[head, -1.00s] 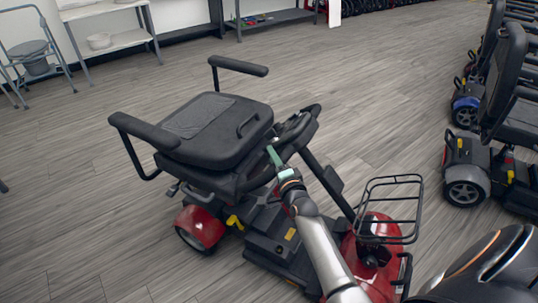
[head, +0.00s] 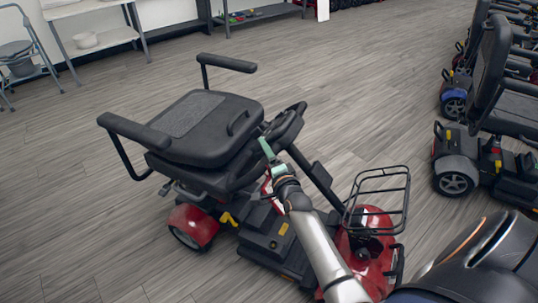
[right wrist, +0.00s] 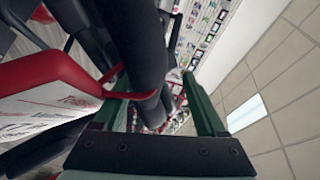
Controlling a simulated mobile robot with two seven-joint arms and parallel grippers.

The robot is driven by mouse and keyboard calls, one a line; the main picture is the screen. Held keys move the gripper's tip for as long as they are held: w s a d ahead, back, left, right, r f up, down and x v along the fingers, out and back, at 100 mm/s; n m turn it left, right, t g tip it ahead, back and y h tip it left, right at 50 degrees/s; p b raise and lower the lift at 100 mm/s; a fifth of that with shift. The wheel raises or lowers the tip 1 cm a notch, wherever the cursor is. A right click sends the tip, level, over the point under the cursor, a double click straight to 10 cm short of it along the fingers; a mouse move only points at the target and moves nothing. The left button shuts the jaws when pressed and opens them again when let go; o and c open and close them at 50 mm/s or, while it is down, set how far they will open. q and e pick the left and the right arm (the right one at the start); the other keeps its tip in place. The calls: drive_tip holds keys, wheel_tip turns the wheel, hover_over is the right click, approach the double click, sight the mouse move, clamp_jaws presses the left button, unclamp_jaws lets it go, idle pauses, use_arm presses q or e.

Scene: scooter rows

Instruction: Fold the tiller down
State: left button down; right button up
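A red and black scooter (head: 285,253) stands mid-floor in the head view, its black seat (head: 205,125) at left and its front wheel end at right. Its tiller (head: 318,178) slants up and back from the front end, with the black handlebar head (head: 287,125) close to the seat's edge. My right gripper (head: 264,147) is at the handlebar end, between the seat and the tiller. In the right wrist view its green fingers (right wrist: 160,95) stand apart with a dark bar (right wrist: 152,60) between them; a gap shows on the right. My left gripper is out of view.
A wire basket (head: 378,197) sits on the scooter's front. A red and white piece (right wrist: 50,95) lies beside the left finger. More scooters (head: 485,150) stand in a row at right. Shelves (head: 95,38) and a commode chair (head: 22,55) are at back left. Floor behind the scooter is clear.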

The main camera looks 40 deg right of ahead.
drive_tip(key=shift+s+a+r, duration=0.1)
drive_tip(key=shift+s+r, duration=0.1)
drive_tip(key=shift+s, duration=0.05)
use_arm(q)
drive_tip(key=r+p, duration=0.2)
drive_tip(key=p, duration=0.1)
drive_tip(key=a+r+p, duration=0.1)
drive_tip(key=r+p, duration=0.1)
drive_tip(key=p, duration=0.1)
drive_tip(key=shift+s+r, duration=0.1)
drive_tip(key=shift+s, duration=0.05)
use_arm(e)
drive_tip(key=f+v, duration=0.1)
drive_tip(key=v, duration=1)
drive_tip(key=shift+s+r, duration=0.3)
drive_tip(key=shift+s, duration=0.15)
